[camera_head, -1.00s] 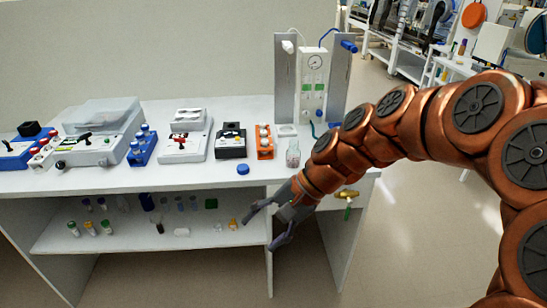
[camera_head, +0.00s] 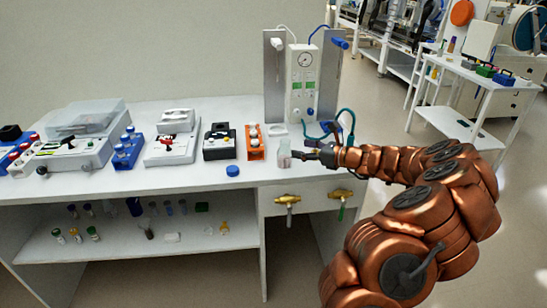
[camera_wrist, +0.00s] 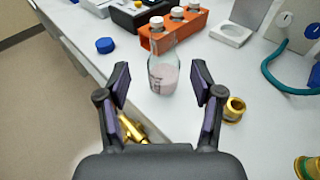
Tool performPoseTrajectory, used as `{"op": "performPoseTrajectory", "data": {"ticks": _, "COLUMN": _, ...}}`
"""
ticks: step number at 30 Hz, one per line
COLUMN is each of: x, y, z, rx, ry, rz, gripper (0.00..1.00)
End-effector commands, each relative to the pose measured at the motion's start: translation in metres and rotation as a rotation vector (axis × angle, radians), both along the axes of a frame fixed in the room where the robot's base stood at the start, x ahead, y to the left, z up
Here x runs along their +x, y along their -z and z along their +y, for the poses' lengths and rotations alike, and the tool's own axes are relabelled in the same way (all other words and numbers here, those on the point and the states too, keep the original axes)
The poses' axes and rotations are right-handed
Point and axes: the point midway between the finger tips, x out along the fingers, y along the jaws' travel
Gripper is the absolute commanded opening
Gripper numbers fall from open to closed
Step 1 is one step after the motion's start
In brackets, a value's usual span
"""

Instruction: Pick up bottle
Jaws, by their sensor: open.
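The bottle (camera_wrist: 163,75) is clear glass with pinkish contents in its lower part. It stands upright on the white bench top near the front edge, and it also shows in the head view (camera_head: 284,156). My gripper (camera_wrist: 160,85) is open, with one finger to each side of the bottle in the wrist view. In the head view my gripper (camera_head: 303,154) is just right of the bottle at about its height. I see no clear contact between the fingers and the glass.
An orange rack (camera_head: 255,144) with vials stands behind the bottle. A blue cap (camera_head: 232,170) lies to its left. A gauge panel (camera_head: 303,72) with teal tubing stands at the back. Brass valves (camera_head: 288,199) stick out below the bench edge.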

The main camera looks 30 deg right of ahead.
Motion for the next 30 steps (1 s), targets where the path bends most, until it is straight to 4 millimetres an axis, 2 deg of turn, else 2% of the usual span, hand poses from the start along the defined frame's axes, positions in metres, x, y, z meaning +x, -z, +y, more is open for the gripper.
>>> {"op": "performPoseTrajectory", "data": {"ticks": 4, "x": 0.004, "y": 0.005, "z": -0.007, "rx": 0.019, "ry": 0.021, "rz": 0.006, "gripper": 0.66}}
{"op": "performPoseTrajectory", "data": {"ticks": 16, "x": 0.032, "y": 0.008, "z": 0.006, "rx": 0.018, "ry": 0.018, "rz": 0.005, "gripper": 0.66}}
{"op": "performPoseTrajectory", "data": {"ticks": 24, "x": 0.061, "y": 0.009, "z": 0.017, "rx": 0.017, "ry": 0.019, "rz": 0.005, "gripper": 0.66}}
{"op": "performPoseTrajectory", "data": {"ticks": 30, "x": 0.070, "y": 0.012, "z": 0.021, "rx": 0.017, "ry": 0.020, "rz": 0.004, "gripper": 0.66}}
